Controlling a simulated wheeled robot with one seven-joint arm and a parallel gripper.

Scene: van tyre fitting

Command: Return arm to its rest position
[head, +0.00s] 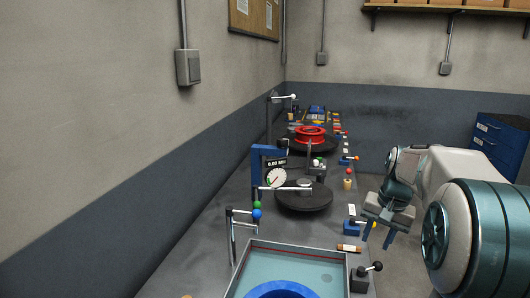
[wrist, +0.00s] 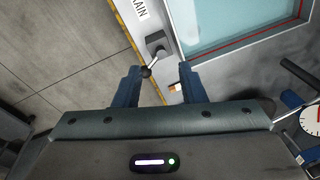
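My gripper (head: 377,241) hangs fingers-down beside the right edge of the bench in the head view, with my arm reaching in from the right. In the wrist view my gripper (wrist: 158,68) has its two blue fingers well apart with nothing held between them. A grey lever with a black knob (wrist: 147,73) shows in the gap, beyond the fingertips; it appears apart from them. The same lever seems to be the black-knobbed one (head: 363,280) at the front right of the bench.
A water tank (head: 334,272) holding a blue ring (head: 283,290) stands in front. Behind are a dark turntable (head: 303,199), a dial gauge (head: 276,178) and a red rim (head: 310,135).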

